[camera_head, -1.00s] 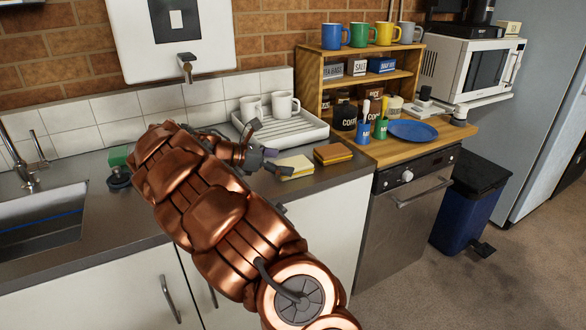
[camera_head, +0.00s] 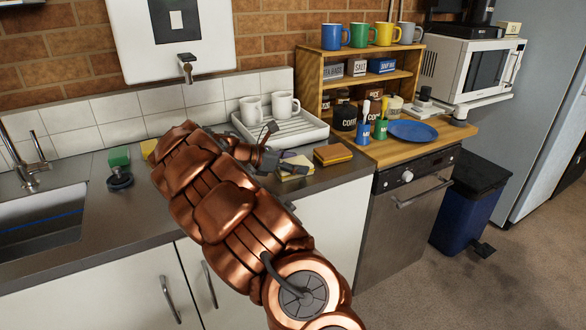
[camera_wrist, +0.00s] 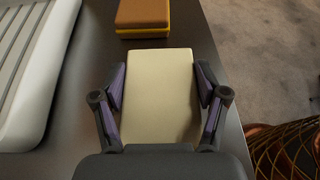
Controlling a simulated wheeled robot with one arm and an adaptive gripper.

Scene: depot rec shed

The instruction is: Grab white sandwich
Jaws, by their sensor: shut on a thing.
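The white sandwich (camera_wrist: 158,95) is a pale cream block with square corners, lying on the dark worktop. In the wrist view it fills the space between the two fingers of my gripper (camera_wrist: 160,85), which is shut on its left and right sides. In the head view my gripper (camera_head: 287,163) is over the white sandwich (camera_head: 296,174), and the fingers hide part of it. I cannot tell whether it is lifted off the worktop.
A brown and yellow sandwich (camera_head: 332,153) lies just beyond, and it also shows in the wrist view (camera_wrist: 144,15). A white drainer tray (camera_head: 310,130) with two white mugs stands behind. The sink (camera_head: 45,235) is at left. A wooden shelf (camera_head: 327,85) and blue plate (camera_head: 413,130) are at right.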

